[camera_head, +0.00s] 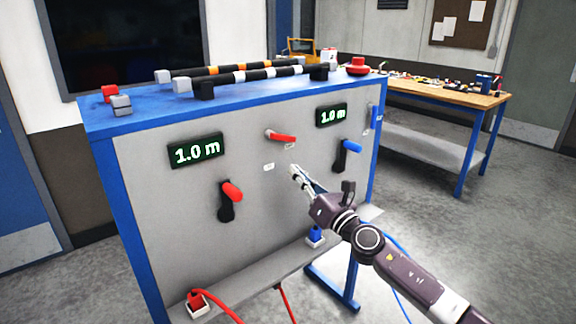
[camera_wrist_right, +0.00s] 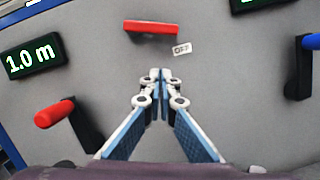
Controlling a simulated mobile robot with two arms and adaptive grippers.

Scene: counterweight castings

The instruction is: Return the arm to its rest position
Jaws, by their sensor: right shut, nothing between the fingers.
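My right gripper (camera_head: 297,176) is shut and empty in front of the grey panel (camera_head: 150,225). In the right wrist view its fingertips (camera_wrist_right: 161,75) meet just below a red handle (camera_wrist_right: 152,27) and beside a small label reading OFF (camera_wrist_right: 181,48). In the head view the red handle (camera_head: 281,137) lies nearly level on the panel, above the gripper, apart from it. My right arm (camera_head: 400,270) reaches in from the lower right. My left gripper does not show.
The panel carries a red-handled lever (camera_head: 231,192), a blue-handled lever (camera_head: 351,147) and two displays reading 1.0 m, left (camera_head: 195,151) and right (camera_head: 331,115). Red and blue plugs with cables sit at a lower ledge. A workbench (camera_head: 440,92) stands behind right. Floor at right is clear.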

